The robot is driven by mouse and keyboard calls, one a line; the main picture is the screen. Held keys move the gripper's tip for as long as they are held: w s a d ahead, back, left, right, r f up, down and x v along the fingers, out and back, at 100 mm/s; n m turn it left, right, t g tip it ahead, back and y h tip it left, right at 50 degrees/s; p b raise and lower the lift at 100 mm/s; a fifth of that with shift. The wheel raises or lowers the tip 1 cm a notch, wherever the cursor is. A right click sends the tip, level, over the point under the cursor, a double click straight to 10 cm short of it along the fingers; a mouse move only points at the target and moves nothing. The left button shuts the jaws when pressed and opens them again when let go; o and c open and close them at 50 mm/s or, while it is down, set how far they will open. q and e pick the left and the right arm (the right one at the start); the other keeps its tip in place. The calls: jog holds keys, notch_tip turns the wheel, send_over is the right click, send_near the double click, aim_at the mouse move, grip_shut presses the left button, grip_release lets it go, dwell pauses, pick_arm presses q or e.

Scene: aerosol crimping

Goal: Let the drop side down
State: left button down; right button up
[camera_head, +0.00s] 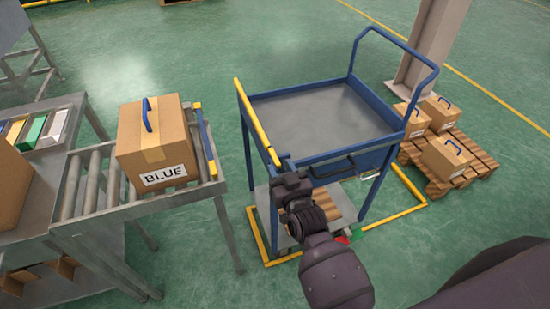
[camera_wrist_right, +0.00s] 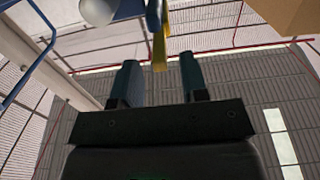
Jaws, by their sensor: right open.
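The blue cart (camera_head: 365,37) stands in the middle of the head view with a grey top tray (camera_head: 325,112). Its left side carries a yellow bar (camera_head: 256,118) along the top, which looks raised above the tray edge. My right gripper (camera_head: 284,168) is at the near end of this bar. In the right wrist view my right gripper (camera_wrist_right: 158,78) is open, and a yellow piece (camera_wrist_right: 159,45) shows just beyond and between its fingertips. Nothing is held between the fingers. My left gripper is not in view.
A roller conveyor (camera_head: 70,195) left of the cart bears a carton (camera_head: 150,125) labelled BLUE, with a blue handle. A narrow floor gap separates conveyor and cart. A pallet (camera_head: 482,160) with several cartons stands at the right by a pillar (camera_head: 432,45). The cart's top tray is empty.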

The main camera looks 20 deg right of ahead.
aim_at(270, 149)
jog(key=shift+w+a, duration=0.1)
jog(key=shift+w, duration=2.15)
grip_shut()
